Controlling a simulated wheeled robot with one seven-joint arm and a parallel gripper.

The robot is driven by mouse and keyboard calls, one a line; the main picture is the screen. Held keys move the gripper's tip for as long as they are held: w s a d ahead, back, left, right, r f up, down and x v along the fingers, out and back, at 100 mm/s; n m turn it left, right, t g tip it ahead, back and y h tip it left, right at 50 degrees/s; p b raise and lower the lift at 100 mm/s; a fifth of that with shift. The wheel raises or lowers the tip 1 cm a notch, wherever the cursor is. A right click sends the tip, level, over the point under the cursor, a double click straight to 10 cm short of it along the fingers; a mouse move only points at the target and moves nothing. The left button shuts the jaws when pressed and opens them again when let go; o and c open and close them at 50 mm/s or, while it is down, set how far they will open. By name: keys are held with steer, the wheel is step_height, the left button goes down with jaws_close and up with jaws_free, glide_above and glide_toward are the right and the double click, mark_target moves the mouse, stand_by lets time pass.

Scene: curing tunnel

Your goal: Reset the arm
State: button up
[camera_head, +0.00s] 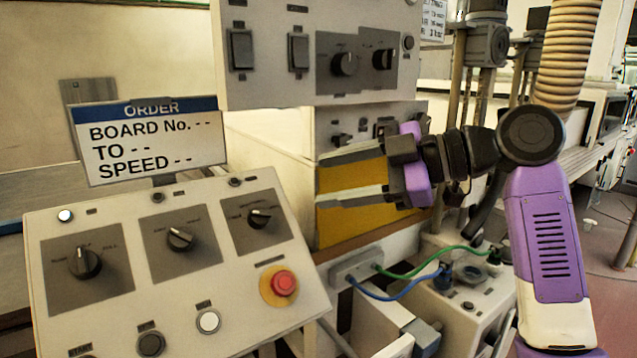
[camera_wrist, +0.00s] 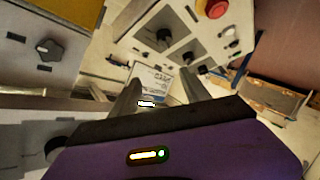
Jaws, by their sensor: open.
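My gripper (camera_head: 335,174) is open and empty in the head view, with its two fingers pointing left. It hangs in the air in front of the yellow panel (camera_head: 350,205), to the right of the sloped control panel (camera_head: 190,315). My purple and white arm comes up from the lower right and bends at a dark joint toward the gripper. In the wrist view my gripper's fingers (camera_wrist: 157,98) are apart with nothing held between them. The sloped control panel also shows there, at the top (camera_wrist: 212,55).
A red stop button (camera_head: 284,283) and several knobs sit on the sloped panel. An order sign (camera_head: 148,145) stands behind it. An upper switch box (camera_head: 270,75) overhangs. Green and blue cables (camera_head: 395,297) run below my gripper. A ribbed hose (camera_head: 570,50) hangs behind my arm.

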steer(key=w+d+f+m+t+h+p, duration=0.1)
steer(key=w+d+f+m+t+h, duration=0.35)
steer(key=m+t, duration=0.65)
steer(key=s+d+f+m+t+h+p, duration=0.2)
steer(key=s+d+f+m+t+h, duration=0.35)
steer(key=d+f+m, duration=0.65)
steer(key=s+f+g+h+p, duration=0.1)
steer(key=s+f+g, duration=0.1)
steer(key=s, duration=1.2)
steer(key=s+f+g+h+p, duration=0.1)
steer(key=s+f, duration=0.4)
steer(key=s, duration=1)
steer(key=s+f+g+h+p, duration=0.2)
steer(key=s+f+g+p, duration=0.1)
steer(key=s, duration=1.2)
steer(key=shift+s+d+f+n, duration=0.15)
steer(key=shift+d+f+n, duration=0.25)
steer(key=shift+f, duration=0.15)
